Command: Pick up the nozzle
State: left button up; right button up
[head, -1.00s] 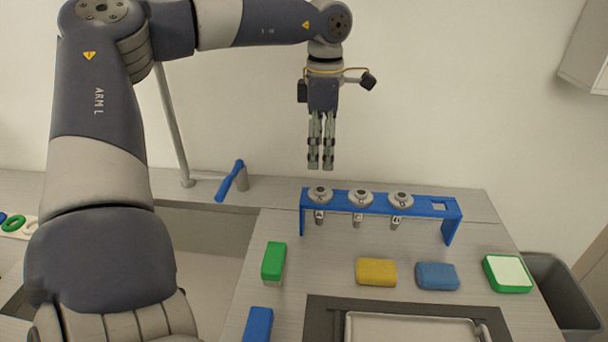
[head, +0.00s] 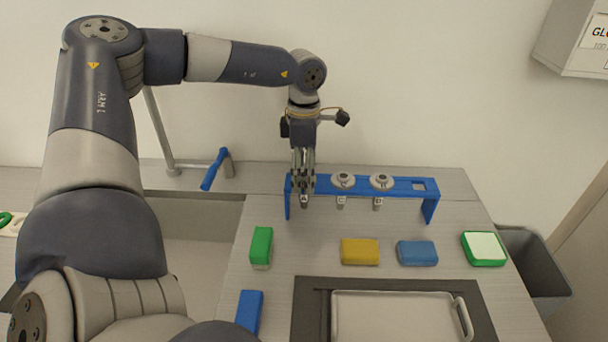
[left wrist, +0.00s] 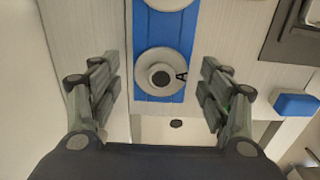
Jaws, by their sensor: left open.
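A blue rack (head: 408,187) stands at the back of the counter and holds three grey nozzles in a row. The leftmost nozzle (left wrist: 160,76), with the letter A beside it in the left wrist view, is largely hidden by my fingers in the head view. The middle nozzle (head: 343,180) and the right nozzle (head: 381,181) sit upright in the rack. My left gripper (head: 303,188) points down over the leftmost nozzle. It is open, with one finger on each side of that nozzle and visible gaps in the left wrist view. My right gripper is not in view.
In front of the rack lie a green block (head: 261,246), a yellow sponge (head: 360,251), a blue sponge (head: 417,253) and a green-and-white block (head: 484,248). A tray (head: 395,310) lies at the front. A sink with a blue-handled tap (head: 215,169) is at the left.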

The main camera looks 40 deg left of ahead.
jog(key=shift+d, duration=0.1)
pick_arm(q)
jog(key=c, duration=1.4)
jog(key=shift+o, duration=0.2)
jog(key=shift+r, duration=0.1)
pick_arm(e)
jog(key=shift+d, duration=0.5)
pick_arm(q)
jog(key=shift+r, duration=0.45)
notch_tip(320, 180, up, 17)
jog(key=b, duration=0.2)
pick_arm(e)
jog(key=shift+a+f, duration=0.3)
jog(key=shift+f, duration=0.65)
